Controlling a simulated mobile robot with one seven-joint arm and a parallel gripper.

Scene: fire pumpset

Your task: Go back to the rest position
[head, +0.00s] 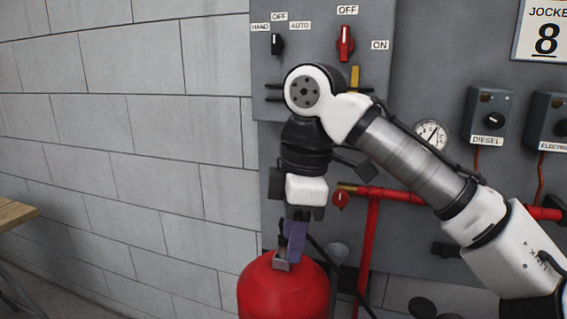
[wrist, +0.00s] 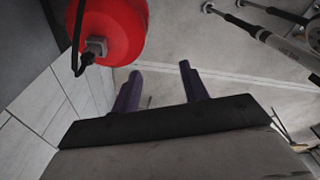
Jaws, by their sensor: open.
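My gripper (head: 295,243) hangs straight down below my bent arm in the head view, its purple fingers just above or in front of the red cylinder's top. In the wrist view my gripper (wrist: 160,82) shows two fingers spread apart with nothing between them. The red cylinder (head: 283,290), which looks like a fire extinguisher, stands at the bottom of the head view. The red cylinder (wrist: 118,25) with its grey valve and black hose lies up and left of the fingers in the wrist view. No rest position marker shows.
The grey panel (head: 270,70) behind my arm carries a black selector knob (head: 277,44) and a red switch (head: 345,43). Red pipes (head: 368,240) and a pressure gauge (head: 431,135) are behind and right of my arm. A wooden table edge (head: 15,213) shows at left. The space between is clear.

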